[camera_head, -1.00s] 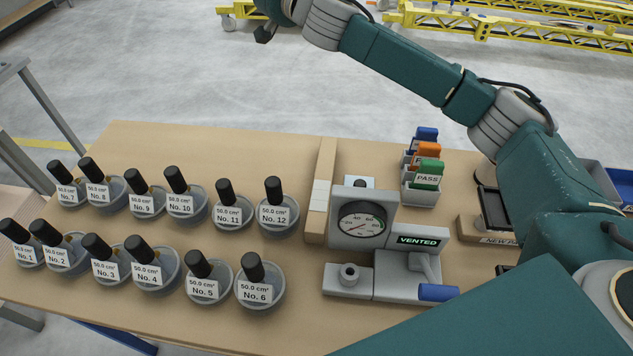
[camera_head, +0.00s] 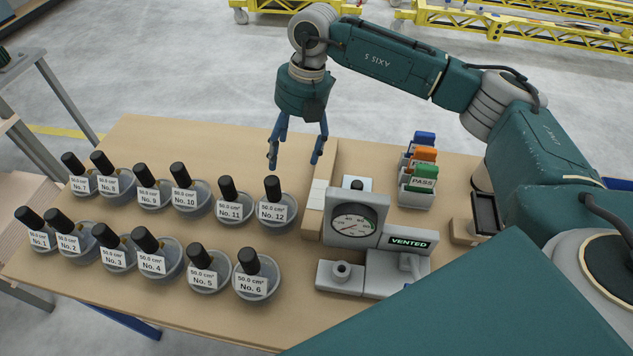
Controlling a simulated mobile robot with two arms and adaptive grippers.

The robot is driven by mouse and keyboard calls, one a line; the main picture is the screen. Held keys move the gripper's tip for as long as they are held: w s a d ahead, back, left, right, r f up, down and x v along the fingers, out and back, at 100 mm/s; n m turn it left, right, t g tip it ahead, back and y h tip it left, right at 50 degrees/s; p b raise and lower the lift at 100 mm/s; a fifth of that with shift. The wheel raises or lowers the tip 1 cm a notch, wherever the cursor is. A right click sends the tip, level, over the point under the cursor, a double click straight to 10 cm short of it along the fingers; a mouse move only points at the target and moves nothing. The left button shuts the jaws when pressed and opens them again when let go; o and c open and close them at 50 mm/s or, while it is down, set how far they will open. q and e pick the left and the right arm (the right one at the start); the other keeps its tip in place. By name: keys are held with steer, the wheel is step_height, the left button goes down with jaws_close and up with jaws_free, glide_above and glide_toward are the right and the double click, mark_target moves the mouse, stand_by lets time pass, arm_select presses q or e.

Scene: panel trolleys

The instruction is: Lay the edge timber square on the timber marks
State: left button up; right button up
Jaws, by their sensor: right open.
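A narrow tan wooden bar (camera_head: 313,226), which looks like the edge timber, lies along the middle of the tan table, left of a gauge block, with pale white patches on it. I cannot tell whether these are the timber marks. My right gripper (camera_head: 295,159) points down over the far half of the table, just left of the bar's far end. Its two blue fingers are spread apart with nothing between them. The bar's right side is partly hidden by the gauge block. My left gripper is not in view.
Two rows of labelled round pots with black handles, among them No. 6 (camera_head: 254,287) and No. 12 (camera_head: 271,215), fill the table's left side. A card holder (camera_head: 416,197) stands at right. The table's far left strip (camera_head: 190,140) is clear.

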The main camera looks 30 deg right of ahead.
mark_target(317, 178)
steer(key=d+f, duration=0.1)
steer(key=d+h, duration=0.1)
steer(key=d, duration=0.1)
steer(key=s+d+f+h+b, duration=0.1)
steer(key=d, duration=0.1)
steer(key=shift+d+f, duration=0.15)
steer(key=shift+f, duration=0.15)
step_height(317, 178, down, 4)
steer(key=shift+w+r+p, duration=0.1)
steer(key=shift+r+p, duration=0.05)
steer(key=shift+p, duration=0.35)
steer(key=shift+f, duration=0.6)
steer(key=shift+d+f+p, duration=0.1)
steer(key=shift+f+p, duration=0.25)
steer(key=shift+p, duration=0.15)
steer(key=f, duration=0.1)
steer(key=f+p, duration=0.1)
steer(key=f, duration=0.1)
steer(key=shift+d+f+p, duration=0.25)
steer(key=shift+f+p, duration=0.1)
steer(key=shift+p, duration=0.05)
steer(key=shift+f, duration=0.45)
steer(key=c, duration=1.7)
steer(key=shift+r, duration=0.1)
